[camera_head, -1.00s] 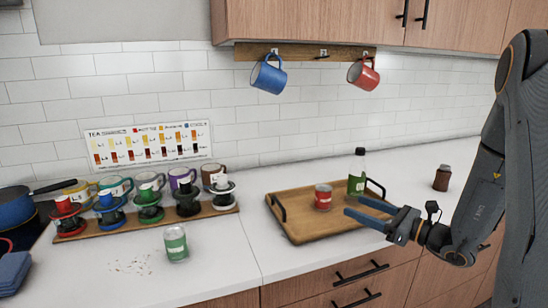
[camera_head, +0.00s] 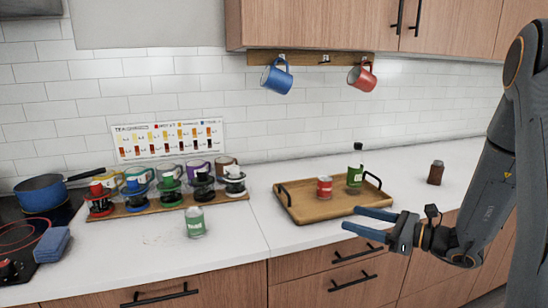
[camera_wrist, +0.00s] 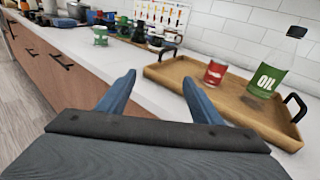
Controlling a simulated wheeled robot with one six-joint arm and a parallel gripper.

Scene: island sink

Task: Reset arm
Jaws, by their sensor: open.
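My gripper (camera_head: 362,222) is open and empty in the head view. Its two blue fingers point left, in front of the wooden tray's near right side. The wrist view shows both fingers (camera_wrist: 158,97) spread apart with nothing between them, and the counter edge beyond. My arm comes in from the right side of the head view.
The wooden tray (camera_head: 300,212) holds a red can (camera_head: 324,188) and a green oil bottle (camera_head: 355,178). A brown jar (camera_head: 436,173) stands right of it. A green can (camera_head: 195,222) stands left. Mugs and drippers line a wooden board (camera_head: 150,207). Blue (camera_head: 277,78) and red (camera_head: 361,77) mugs hang above.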

